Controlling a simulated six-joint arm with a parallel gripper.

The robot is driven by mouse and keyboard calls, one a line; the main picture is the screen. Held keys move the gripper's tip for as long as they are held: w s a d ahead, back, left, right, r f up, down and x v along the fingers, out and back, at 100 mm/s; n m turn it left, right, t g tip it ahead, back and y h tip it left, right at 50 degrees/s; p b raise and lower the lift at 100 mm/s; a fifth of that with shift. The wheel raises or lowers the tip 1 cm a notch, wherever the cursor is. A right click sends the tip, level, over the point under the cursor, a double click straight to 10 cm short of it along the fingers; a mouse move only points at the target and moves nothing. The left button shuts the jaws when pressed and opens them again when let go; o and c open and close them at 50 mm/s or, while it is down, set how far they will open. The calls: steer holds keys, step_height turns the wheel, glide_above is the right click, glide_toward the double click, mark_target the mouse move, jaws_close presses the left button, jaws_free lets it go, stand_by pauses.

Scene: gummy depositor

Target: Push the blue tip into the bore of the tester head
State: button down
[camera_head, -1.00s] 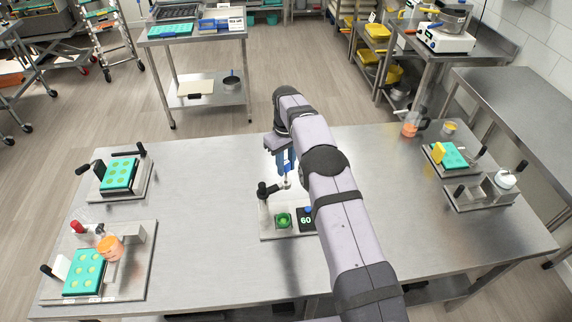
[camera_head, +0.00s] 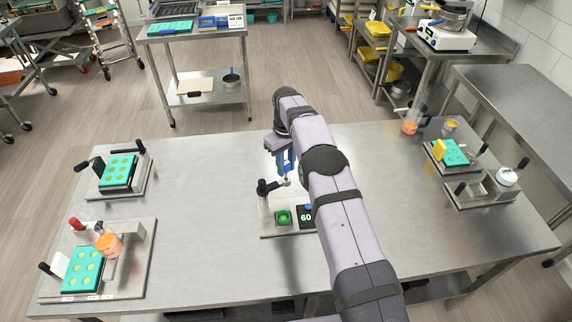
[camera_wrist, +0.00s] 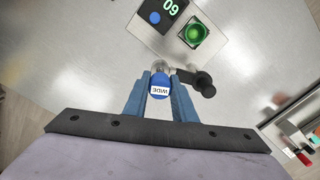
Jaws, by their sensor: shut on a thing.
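My gripper (camera_wrist: 159,96) is shut on the blue tip (camera_wrist: 160,80), which carries a white label reading "WIDE" in the wrist view. In the head view my gripper (camera_head: 284,166) points down over the tester plate (camera_head: 268,230). The tester head (camera_head: 287,181) is a small metal part beside a black knob, right under the fingers. It also shows in the wrist view (camera_wrist: 161,65), just beyond the blue tip. The bore is hidden, and I cannot tell whether the tip is in it.
The tester plate has a green cup (camera_head: 283,217) and a black display (camera_head: 306,216) reading 60. Stations with teal molds stand at the left (camera_head: 118,171), front left (camera_head: 82,270) and right (camera_head: 455,153).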

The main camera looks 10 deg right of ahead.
mark_target(286, 180)
steer(key=shift+f+b, duration=1)
steer(key=shift+f, duration=0.8)
steer(key=c, duration=1.4)
jaws_free()
steer(key=shift+f, duration=0.1)
steer(key=shift+s+a, duration=0.1)
